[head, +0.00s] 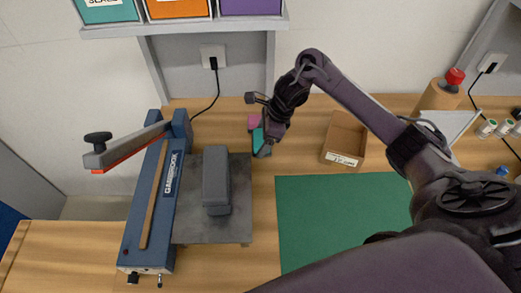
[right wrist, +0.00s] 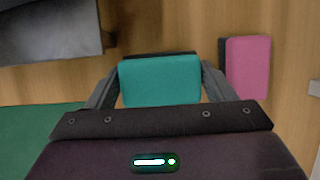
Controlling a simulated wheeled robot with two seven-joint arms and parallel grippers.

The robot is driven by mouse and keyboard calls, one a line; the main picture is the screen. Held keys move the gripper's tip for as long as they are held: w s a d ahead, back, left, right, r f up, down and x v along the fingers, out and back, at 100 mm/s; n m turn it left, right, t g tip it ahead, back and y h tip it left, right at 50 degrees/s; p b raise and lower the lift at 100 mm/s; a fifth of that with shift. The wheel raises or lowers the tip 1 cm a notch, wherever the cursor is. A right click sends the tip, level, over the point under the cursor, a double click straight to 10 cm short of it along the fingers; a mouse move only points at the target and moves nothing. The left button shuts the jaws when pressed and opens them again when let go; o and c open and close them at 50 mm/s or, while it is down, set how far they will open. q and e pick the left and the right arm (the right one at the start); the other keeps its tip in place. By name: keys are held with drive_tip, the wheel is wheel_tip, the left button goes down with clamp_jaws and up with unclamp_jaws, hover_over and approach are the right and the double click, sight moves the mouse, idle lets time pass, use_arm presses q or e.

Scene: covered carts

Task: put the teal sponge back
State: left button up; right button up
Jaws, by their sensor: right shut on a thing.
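The teal sponge (head: 259,144) is at my right gripper in the head view, largely covered by it. In the right wrist view the teal sponge (right wrist: 160,82) sits between the two fingers of my right gripper (right wrist: 160,74), which is shut on it. A dark layer shows along its far edge. I cannot tell whether it touches the table. A pink sponge (right wrist: 247,68) with a dark side lies on the wood beside it, apart from the right finger. That pink sponge (head: 253,122) also shows just behind the gripper in the head view. My left gripper is not in view.
A blue long-armed machine (head: 150,200) and a grey plate (head: 238,228) with a grey block stand left. An open cardboard box (head: 344,158) is to the right. A green mat (head: 335,220) lies in front. Coloured bins (head: 180,8) sit on a shelf above.

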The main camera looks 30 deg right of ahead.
wheel_tip(320, 180, down, 3)
drive_tip(key=shift+a+b, duration=0.1)
drive_tip(key=shift+b, duration=0.8)
drive_tip(key=shift+f, duration=0.25)
drive_tip(key=shift+r, duration=0.15)
drive_tip(key=o, duration=0.6)
drive_tip(key=shift+f+b, duration=0.2)
drive_tip(key=shift+b, duration=0.1)
drive_tip(key=o, duration=0.4)
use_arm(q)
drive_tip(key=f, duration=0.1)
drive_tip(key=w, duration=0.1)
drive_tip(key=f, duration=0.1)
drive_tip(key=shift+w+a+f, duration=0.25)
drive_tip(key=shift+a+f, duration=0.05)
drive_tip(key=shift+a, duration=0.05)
